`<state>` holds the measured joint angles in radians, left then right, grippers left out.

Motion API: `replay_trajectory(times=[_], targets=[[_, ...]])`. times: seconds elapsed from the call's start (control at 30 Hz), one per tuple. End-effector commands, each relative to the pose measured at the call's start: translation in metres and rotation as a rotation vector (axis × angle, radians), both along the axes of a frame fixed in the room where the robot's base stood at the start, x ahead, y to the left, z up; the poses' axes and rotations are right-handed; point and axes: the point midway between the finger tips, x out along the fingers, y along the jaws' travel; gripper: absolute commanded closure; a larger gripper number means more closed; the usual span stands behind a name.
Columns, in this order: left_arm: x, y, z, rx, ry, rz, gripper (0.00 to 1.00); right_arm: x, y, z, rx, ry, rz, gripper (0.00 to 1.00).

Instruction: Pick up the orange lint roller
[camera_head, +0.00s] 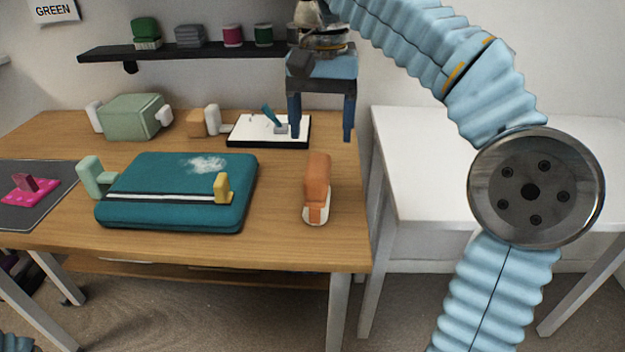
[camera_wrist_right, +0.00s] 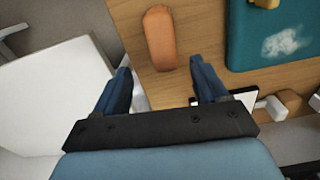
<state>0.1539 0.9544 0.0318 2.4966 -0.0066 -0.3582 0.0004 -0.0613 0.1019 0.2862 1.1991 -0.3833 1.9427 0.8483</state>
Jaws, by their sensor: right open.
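The orange lint roller (camera_head: 318,178) stands near the right front part of the wooden table, with a white part at its lower front. It also shows in the right wrist view (camera_wrist_right: 160,36), ahead of the fingertips. My right gripper (camera_head: 320,135) is open and empty, above the table's back right, behind and above the roller in the head view. Its two blue fingers show spread in the wrist view (camera_wrist_right: 160,75). The roller is apart from the fingers. My left gripper is not in view.
A teal folded case (camera_head: 130,212) with a yellow clip (camera_head: 223,188) lies left of the roller. A white board with a black edge (camera_head: 245,130) lies behind. A sage green box (camera_head: 130,117) stands back left. A shelf (camera_head: 180,52) hangs above. A white table (camera_head: 430,180) stands right.

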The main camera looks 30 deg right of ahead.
Motion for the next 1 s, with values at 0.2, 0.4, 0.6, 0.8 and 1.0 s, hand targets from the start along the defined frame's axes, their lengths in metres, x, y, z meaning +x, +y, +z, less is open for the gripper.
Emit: replay_trajectory(times=[0.2,0.4,0.6,0.8,1.0], targets=[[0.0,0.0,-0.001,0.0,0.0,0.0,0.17,-0.002,0.001,-0.043,-0.003,0.003,-0.001,0.28],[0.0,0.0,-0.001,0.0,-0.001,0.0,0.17,-0.001,0.001,-0.066,-0.001,0.0,0.0,0.28],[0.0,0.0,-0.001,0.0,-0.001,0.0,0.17,-0.003,0.005,-0.089,-0.003,0.003,0.001,0.28],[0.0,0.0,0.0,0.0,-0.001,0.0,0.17,-0.003,0.007,-0.116,-0.002,0.001,0.001,0.28],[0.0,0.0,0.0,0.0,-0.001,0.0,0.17,-0.002,0.007,-0.119,-0.001,-0.001,0.001,0.28]])
